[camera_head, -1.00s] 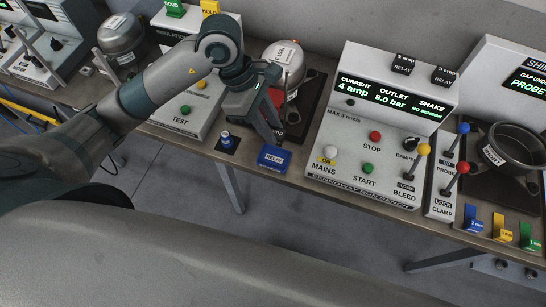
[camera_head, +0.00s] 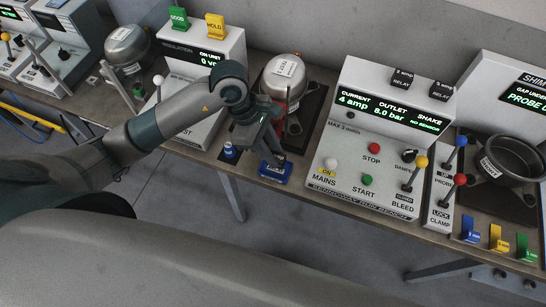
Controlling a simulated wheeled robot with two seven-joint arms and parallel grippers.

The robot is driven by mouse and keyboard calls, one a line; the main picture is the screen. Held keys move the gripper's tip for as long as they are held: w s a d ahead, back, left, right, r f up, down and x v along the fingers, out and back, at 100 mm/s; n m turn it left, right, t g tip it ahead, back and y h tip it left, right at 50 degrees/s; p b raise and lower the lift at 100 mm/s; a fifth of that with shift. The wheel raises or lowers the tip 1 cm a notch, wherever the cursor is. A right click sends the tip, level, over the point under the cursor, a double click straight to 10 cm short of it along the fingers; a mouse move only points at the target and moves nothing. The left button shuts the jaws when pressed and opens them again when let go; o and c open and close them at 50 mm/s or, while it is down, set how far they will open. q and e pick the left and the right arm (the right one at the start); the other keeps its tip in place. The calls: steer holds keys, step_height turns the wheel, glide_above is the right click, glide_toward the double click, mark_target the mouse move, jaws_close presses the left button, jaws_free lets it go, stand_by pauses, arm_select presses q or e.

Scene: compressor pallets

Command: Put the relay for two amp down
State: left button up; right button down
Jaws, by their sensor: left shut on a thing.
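My left gripper (camera_head: 273,160) is shut, its fingertips pointing down at a blue piece (camera_head: 275,174) by the front edge of the worktop. They hide most of its top, and the small thing between them is hard to make out. I take it to be the relay. I cannot tell whether it touches the worktop. Two black relays, one on the left (camera_head: 402,78) and one on the right (camera_head: 440,90), stand on top of the run bench (camera_head: 340,185). Its screen reads 4 amp. My right gripper is not in view.
A small blue-topped item (camera_head: 229,150) stands on a dark pad just left of the gripper. A compressor (camera_head: 283,76) stands behind it. On the right are levers and a dark pot (camera_head: 510,160). Blue, yellow (camera_head: 498,238) and green tags stand at the front right.

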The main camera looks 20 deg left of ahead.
arm_select(q)
steer(key=shift+f+p, duration=0.6)
steer(key=shift+f, duration=1.2)
steer(key=shift+f, duration=0.25)
steer(key=o, duration=0.8)
steer(key=shift+r, duration=0.1)
